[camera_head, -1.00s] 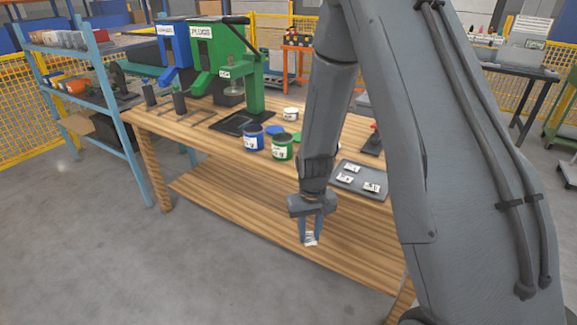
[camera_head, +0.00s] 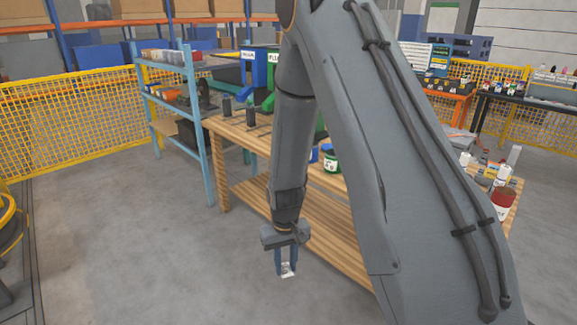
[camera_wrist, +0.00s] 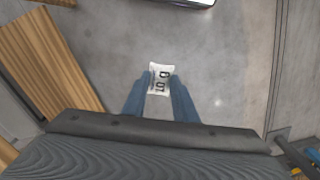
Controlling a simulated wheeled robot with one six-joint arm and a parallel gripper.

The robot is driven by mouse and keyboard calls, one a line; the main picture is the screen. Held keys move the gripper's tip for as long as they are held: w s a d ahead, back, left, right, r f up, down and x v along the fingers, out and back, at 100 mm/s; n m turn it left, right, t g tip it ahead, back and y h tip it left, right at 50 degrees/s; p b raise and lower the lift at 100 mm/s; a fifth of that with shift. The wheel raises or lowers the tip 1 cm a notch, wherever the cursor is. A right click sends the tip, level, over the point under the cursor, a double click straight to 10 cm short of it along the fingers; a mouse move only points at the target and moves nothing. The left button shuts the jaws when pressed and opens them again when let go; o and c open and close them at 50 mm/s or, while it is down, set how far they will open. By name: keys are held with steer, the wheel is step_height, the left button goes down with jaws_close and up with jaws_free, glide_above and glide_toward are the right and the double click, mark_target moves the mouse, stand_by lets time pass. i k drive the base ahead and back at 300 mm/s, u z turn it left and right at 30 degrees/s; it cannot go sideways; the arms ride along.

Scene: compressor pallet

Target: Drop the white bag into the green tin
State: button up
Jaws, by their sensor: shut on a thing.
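My gripper (camera_head: 286,262) is shut on a small white bag (camera_head: 287,269) with dark print. It holds the bag in the air over the grey floor, in front of the wooden workbench (camera_head: 240,132). In the wrist view the bag (camera_wrist: 159,78) sits between the blue fingertips. The green tin (camera_head: 331,160) stands on the benchtop, right of my forearm and behind my gripper. My arm hides much of the bench.
A blue tin (camera_head: 314,154) stands just left of the green one, partly hidden by my arm. A red tin (camera_head: 503,204) stands at the bench's right end. A blue shelf (camera_head: 205,150) stands left of the bench.

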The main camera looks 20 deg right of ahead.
mark_target(335, 169)
steer(key=u, duration=0.6)
steer(key=i, duration=0.9)
steer(key=z, duration=1.9)
